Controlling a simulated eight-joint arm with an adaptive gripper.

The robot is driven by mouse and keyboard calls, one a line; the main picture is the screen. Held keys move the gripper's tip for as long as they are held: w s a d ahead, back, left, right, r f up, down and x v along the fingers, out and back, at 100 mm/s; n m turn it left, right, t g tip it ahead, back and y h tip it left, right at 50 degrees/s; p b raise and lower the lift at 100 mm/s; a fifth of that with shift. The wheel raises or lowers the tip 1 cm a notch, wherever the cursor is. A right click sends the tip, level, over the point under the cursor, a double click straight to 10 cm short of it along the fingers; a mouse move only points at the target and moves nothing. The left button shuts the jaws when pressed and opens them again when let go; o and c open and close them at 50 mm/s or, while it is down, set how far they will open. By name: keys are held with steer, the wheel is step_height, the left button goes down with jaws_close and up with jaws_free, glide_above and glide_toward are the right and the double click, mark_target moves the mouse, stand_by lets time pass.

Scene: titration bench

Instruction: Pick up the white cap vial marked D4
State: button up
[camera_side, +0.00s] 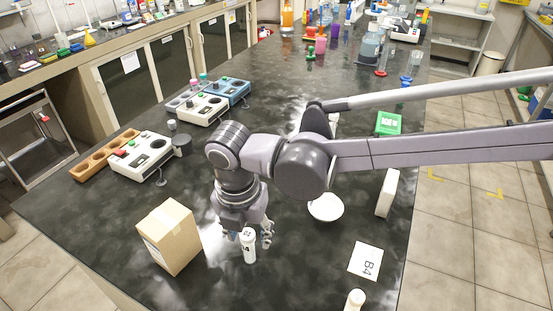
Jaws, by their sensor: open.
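A white vial with a white cap (249,247) stands upright on the dark bench near the front. It has dark marking on it, too small to read surely as D4. My gripper (253,236) is open and low over the bench, right at this vial. Its fingers show behind and beside the vial, and the vial hides part of them. I cannot tell whether the fingers touch it. A second white-capped vial (355,299) stands at the bottom edge of the picture, partly cut off, its mark not readable.
A cardboard box (168,238) stands close left of my gripper. A white card marked B4 (365,261) lies to the right. A white dish (326,207) and a white upright block (387,193) are behind it. Instruments (143,157) and a wooden rack (103,155) line the left.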

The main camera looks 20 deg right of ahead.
mark_target(249, 244)
steer(key=shift+w+f, duration=0.15)
steer(key=shift+f, duration=1)
steer(key=shift+w+f, duration=0.15)
steer(key=shift+f, duration=1)
steer(key=c, duration=1.1)
steer(key=shift+o, duration=0.2)
steer(key=shift+r, duration=0.1)
